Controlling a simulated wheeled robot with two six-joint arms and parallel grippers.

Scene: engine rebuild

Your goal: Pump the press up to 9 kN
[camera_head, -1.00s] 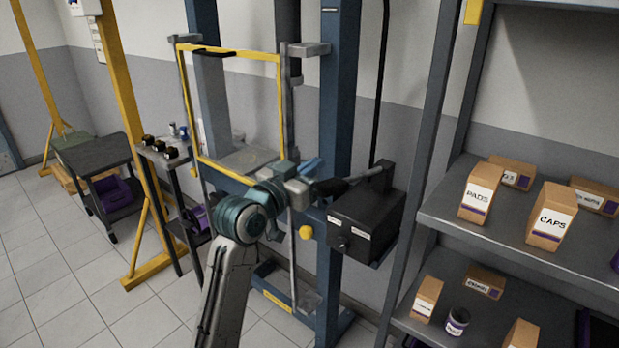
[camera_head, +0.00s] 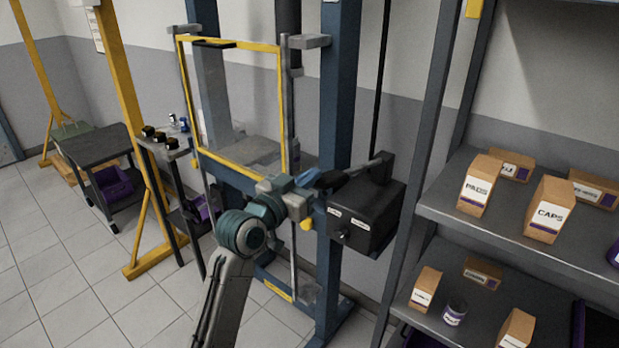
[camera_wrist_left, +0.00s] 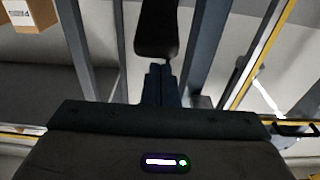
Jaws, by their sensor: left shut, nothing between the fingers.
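The press is a blue steel frame (camera_head: 338,95) with a yellow-edged clear guard (camera_head: 282,110). On its right side is a black pump box (camera_head: 362,218) with small white labels. A grey lever with a black grip (camera_head: 334,179) runs left from the box top, its grip end lower. The grip also shows in the left wrist view (camera_wrist_left: 157,32). My left gripper (camera_head: 312,185) is at the outer end of this grip. Its fingers (camera_wrist_left: 160,85) are shut with nothing between them, and whether they touch the grip is unclear. My right gripper is out of view. No pressure reading is legible.
A shelf (camera_head: 470,228) with boxes stands right of the pump. A yellow post (camera_head: 122,85), a small stand (camera_head: 165,152) and a dark cart (camera_head: 95,150) are at left. The tiled floor (camera_head: 60,285) is clear at lower left.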

